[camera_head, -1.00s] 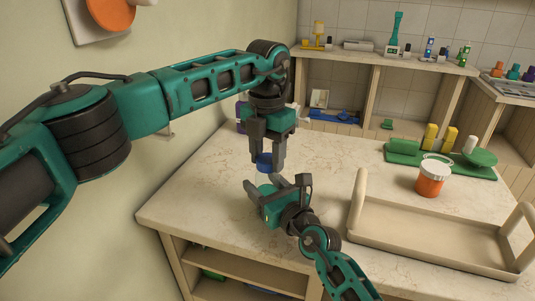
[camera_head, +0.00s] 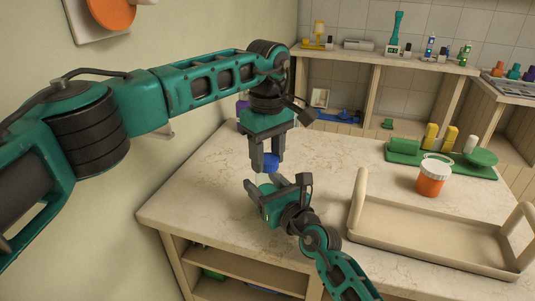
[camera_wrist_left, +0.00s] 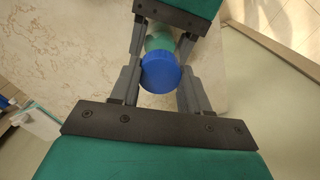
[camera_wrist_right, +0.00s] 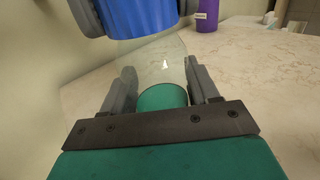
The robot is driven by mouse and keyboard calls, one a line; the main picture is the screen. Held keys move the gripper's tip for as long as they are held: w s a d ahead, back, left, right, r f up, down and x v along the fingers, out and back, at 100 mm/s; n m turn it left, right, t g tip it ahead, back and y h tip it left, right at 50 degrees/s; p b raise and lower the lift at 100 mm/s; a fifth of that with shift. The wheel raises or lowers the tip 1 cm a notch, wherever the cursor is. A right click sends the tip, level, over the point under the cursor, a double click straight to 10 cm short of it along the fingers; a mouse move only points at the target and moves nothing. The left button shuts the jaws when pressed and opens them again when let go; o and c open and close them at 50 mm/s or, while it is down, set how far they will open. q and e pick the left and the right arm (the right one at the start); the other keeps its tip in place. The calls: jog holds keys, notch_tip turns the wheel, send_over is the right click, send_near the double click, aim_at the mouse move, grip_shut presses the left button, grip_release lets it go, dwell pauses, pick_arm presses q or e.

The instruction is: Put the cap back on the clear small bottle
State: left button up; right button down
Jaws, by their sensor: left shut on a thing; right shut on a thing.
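The blue cap (camera_head: 271,162) is between the fingers of my left gripper (camera_head: 265,164), which points down and is shut on it. The cap also shows in the left wrist view (camera_wrist_left: 160,74) and large at the top of the right wrist view (camera_wrist_right: 135,16). In the head view the bottle is mostly hidden by the fingers.
A beige tray (camera_head: 430,237) with raised handles stands to the right. A purple container (camera_wrist_right: 207,14) stands near the wall. The counter's middle is clear.

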pick_arm(q)
jog(key=o, duration=1.3)
jog(key=shift+c, duration=0.2)
jog(key=shift+r, duration=0.15)
notch_tip(320, 180, up, 12)
pick_arm(e)
jog(key=shift+c, duration=1)
grip_release()
pick_arm(q)
jog(key=shift+r+p, duration=0.9)
jog(key=shift+p, duration=0.15)
pick_arm(e)
jog(key=v, duration=1.3)
